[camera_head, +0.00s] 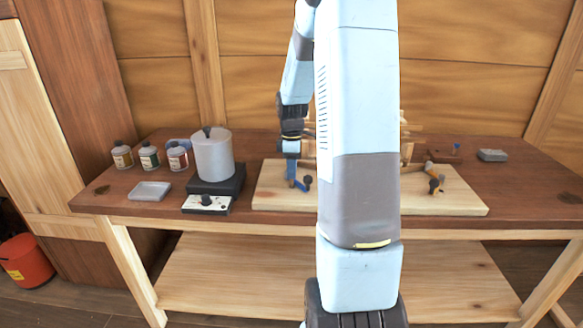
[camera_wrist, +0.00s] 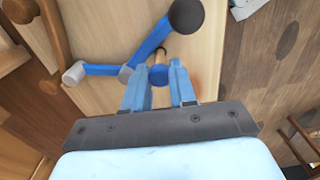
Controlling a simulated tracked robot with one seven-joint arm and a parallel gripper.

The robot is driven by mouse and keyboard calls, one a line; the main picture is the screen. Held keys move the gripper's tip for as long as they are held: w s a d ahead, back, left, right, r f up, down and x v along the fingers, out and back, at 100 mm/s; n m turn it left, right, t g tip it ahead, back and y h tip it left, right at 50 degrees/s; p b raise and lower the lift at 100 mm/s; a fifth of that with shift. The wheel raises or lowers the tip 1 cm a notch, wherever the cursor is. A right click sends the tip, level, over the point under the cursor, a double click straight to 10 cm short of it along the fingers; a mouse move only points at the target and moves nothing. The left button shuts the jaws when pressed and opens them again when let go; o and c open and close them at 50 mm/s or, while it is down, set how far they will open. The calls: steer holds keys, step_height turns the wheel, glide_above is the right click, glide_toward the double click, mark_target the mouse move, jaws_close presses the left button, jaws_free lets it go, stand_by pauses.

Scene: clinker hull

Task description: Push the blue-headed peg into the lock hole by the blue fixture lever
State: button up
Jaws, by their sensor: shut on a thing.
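In the wrist view my gripper (camera_wrist: 166,72) is shut on the blue-headed peg (camera_wrist: 158,75), with the blue head between the fingertips. Its short wooden shaft points away from me, beside the blue fixture lever (camera_wrist: 152,40). The lever is a bent blue bar with a dark round knob and a grey pivot. I cannot tell how deep the peg sits, and the lock hole is hidden. In the head view my gripper (camera_head: 291,150) points down just above the blue lever (camera_head: 293,173) at the left of the pale board; the peg does not show clearly there.
The pale wooden board (camera_head: 450,199) lies on a dark bench. An orange lever with dark knobs (camera_head: 435,179) is at its right. A grey pot (camera_head: 212,155) on a hot plate, several bottles and a tray (camera_head: 150,191) stand left. A grey block (camera_head: 492,155) lies right. My arm hides the board's middle.

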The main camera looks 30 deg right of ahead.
steer(key=shift+f, duration=0.25)
steer(key=o, duration=1)
steer(key=shift+r, duration=4)
